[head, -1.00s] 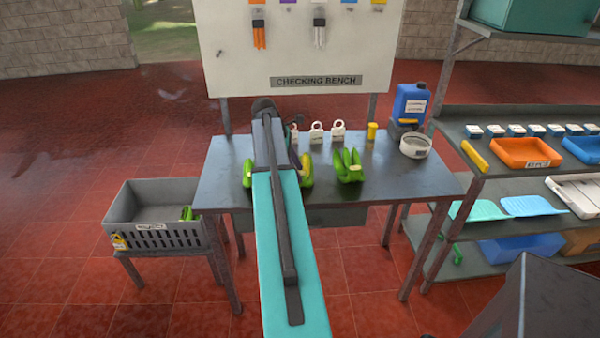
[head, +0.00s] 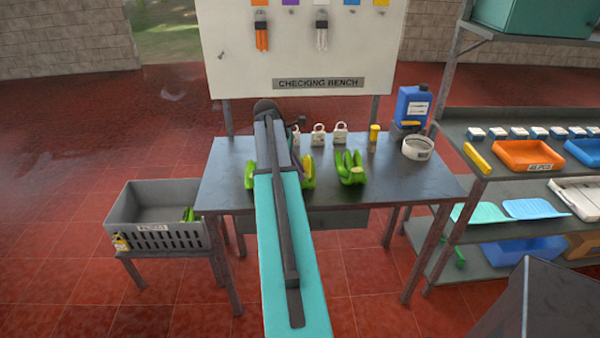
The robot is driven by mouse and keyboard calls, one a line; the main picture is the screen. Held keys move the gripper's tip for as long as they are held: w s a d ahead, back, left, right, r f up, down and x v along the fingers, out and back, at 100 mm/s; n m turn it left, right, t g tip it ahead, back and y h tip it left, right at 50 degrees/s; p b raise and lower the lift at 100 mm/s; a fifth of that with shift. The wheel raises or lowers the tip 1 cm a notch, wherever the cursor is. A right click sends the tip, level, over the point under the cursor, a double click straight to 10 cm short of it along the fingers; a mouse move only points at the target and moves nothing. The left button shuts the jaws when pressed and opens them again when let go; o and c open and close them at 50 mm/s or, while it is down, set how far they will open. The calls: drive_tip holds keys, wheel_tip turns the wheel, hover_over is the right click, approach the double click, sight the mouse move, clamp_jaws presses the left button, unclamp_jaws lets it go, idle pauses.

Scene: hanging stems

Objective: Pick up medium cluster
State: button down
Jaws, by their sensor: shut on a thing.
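Green clusters with yellowish parts are on the grey bench (head: 410,186). One cluster (head: 249,176) shows at the left edge of my arm and another (head: 308,172) at its right edge, both partly covered by the arm. A third cluster (head: 350,168) sits in full view further right, apart from the arm. I cannot tell from this view which is the medium one. My arm reaches forward over the bench and hides my gripper, so its fingers and anything between them do not show.
A grey crate (head: 165,239) with a green piece (head: 189,214) inside stands left of the bench. White padlocks (head: 318,134), a yellow container (head: 374,133), a blue canister (head: 412,105) and a white ring (head: 417,148) are at the bench's back. Shelves (head: 500,184) stand right.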

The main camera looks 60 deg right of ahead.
drive_tip(key=shift+r, duration=0.2)
wheel_tip(320, 180, up, 10)
drive_tip(key=b, duration=0.2)
idle(0.5)
idle(0.6)
